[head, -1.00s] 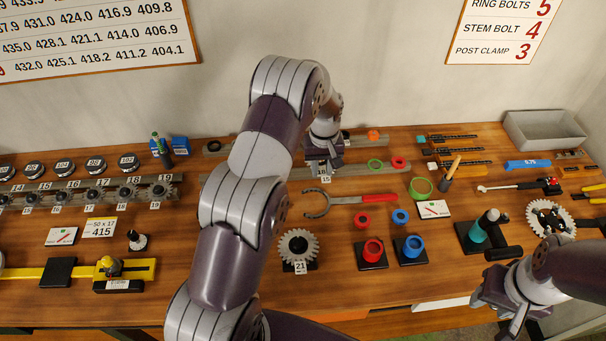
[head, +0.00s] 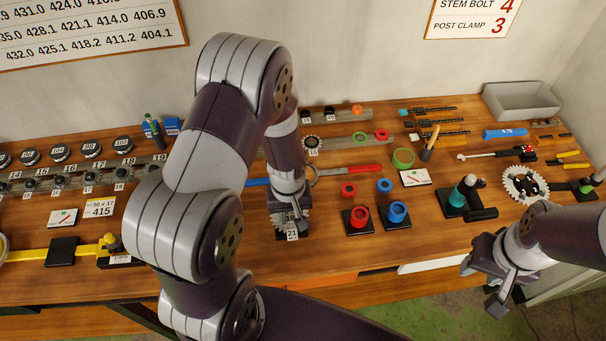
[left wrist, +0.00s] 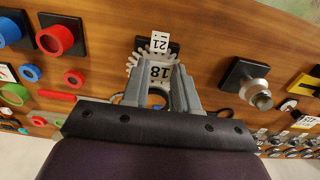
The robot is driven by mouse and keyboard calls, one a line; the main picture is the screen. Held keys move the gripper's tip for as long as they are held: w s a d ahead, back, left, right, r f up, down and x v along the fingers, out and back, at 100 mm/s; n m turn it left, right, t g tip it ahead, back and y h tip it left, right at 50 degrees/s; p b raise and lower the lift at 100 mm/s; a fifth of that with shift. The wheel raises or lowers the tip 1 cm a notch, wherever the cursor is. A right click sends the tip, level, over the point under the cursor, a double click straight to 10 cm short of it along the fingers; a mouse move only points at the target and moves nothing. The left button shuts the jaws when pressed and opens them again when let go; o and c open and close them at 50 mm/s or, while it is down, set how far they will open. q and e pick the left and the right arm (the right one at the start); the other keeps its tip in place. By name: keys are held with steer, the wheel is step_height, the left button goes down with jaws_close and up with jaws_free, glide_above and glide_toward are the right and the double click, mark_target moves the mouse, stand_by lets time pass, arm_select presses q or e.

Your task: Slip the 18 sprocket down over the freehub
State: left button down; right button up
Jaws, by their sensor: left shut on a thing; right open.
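My right gripper (head: 494,290) is open and empty at the table's front right.
Red cup (head: 358,218) and blue cup (head: 397,213) stand just right of the stand. A red-handled tool (head: 350,169) lies behind it. A yellow-barred gauge (head: 86,250) lies to the left. A teal-handled tool (head: 463,192) and a chainring (head: 524,185) are at right.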

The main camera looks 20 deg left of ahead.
mark_target(291, 217)
arm_select(q)
steer(key=shift+f, duration=0.55)
steer(key=shift+w+f+b, duration=0.3)
steer(key=shift+f+b, duration=0.1)
steer(key=shift+f, duration=0.05)
step_height(291, 217, down, 3)
steer(key=b, duration=0.2)
steer(key=shift+s+r+b, duration=0.1)
steer(key=shift+s+b, duration=0.05)
steer(key=shift+b, duration=0.2)
steer(key=shift+f, duration=0.25)
steer(key=shift+f, duration=0.1)
steer(key=shift+f+b, duration=0.5)
steer(key=shift+f, duration=0.15)
